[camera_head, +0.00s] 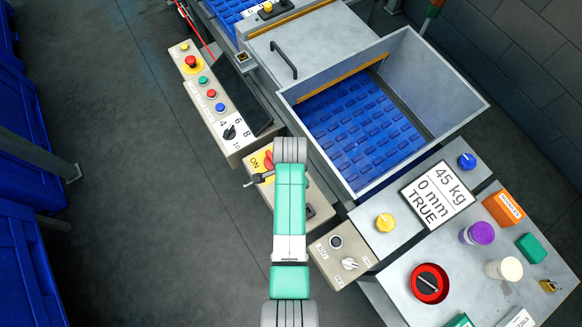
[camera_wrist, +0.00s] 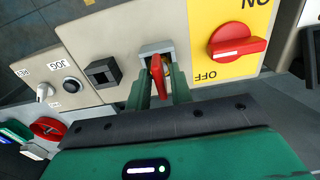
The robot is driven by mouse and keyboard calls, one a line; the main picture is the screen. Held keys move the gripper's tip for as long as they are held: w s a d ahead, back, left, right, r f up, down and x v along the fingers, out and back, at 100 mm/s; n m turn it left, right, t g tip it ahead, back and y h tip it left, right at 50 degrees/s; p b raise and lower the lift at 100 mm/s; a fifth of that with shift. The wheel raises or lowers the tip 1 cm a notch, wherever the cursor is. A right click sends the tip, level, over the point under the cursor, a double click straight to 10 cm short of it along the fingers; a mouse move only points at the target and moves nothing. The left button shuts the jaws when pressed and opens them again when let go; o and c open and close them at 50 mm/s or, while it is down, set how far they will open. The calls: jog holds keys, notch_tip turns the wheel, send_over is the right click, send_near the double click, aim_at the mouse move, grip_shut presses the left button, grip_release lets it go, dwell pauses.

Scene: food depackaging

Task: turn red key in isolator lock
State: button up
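The red key (camera_wrist: 157,75) sits upright in the isolator lock (camera_wrist: 158,47), a small grey-rimmed housing on the beige panel in the wrist view. My gripper (camera_wrist: 160,88) has one green finger on each side of the key. I cannot tell whether the fingers press on it.
A black square socket (camera_wrist: 103,72) is left of the lock. The jog box (camera_head: 342,256) has a round button and a white knob. A button panel (camera_head: 215,105) stands behind the isolator box. A worktable (camera_head: 455,265) with jars and packs is at right; open floor lies left.

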grip_shut()
jog(key=shift+r+n+p, duration=0.1)
jog(key=shift+n+p, duration=0.35)
jog(key=shift+n, duration=1.35)
